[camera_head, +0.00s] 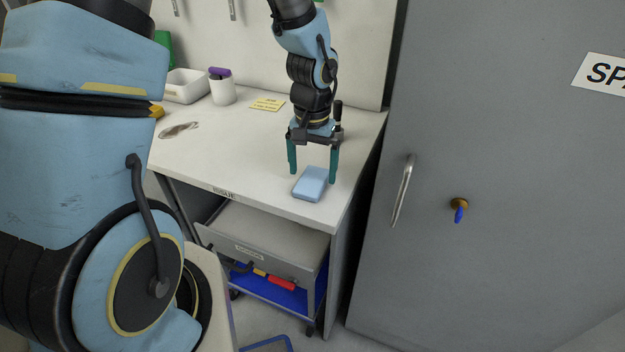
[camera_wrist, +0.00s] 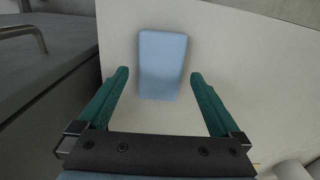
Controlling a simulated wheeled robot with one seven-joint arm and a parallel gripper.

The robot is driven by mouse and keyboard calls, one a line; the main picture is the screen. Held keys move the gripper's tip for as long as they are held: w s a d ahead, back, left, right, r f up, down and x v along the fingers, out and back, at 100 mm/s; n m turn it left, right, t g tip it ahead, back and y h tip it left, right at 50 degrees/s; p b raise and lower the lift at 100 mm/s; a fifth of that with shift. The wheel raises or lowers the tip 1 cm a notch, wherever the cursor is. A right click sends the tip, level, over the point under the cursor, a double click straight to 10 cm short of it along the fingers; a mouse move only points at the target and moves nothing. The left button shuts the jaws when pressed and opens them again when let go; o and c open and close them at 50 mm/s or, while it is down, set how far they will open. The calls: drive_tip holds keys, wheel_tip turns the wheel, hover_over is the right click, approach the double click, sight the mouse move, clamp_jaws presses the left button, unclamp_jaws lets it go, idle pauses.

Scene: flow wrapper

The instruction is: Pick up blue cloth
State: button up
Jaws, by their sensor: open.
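The blue cloth (camera_head: 310,184) is a light blue folded block lying flat on the white table top near its front right corner. In the wrist view the cloth (camera_wrist: 162,65) lies ahead of and between the fingertips, near the table edge. My gripper (camera_head: 313,176) has two teal fingers pointing down, spread on either side of the cloth in the head view. It is open and empty. In the wrist view my gripper (camera_wrist: 158,74) shows a clear gap between its fingers. Whether the fingertips touch the table cannot be told.
A grey cabinet (camera_head: 490,180) with a handle (camera_head: 402,190) stands close to the table's right side. A white cup (camera_head: 222,91) with markers, a white bin (camera_head: 184,86), a yellow note (camera_head: 267,104) and a brown smear (camera_head: 178,130) are on the table (camera_head: 240,150). An open drawer (camera_head: 262,252) projects below.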

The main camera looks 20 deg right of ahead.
sight(312, 179)
drive_tip(key=shift+f, duration=1.1)
drive_tip(key=c, duration=1.2)
wheel_tip(312, 179, up, 10)
drive_tip(key=shift+r+b, duration=0.1)
drive_tip(key=shift+b, duration=0.4)
drive_tip(key=shift+c, duration=0.2)
drive_tip(key=o, duration=0.7)
drive_tip(key=c, duration=0.6)
drive_tip(key=shift+w, duration=0.1)
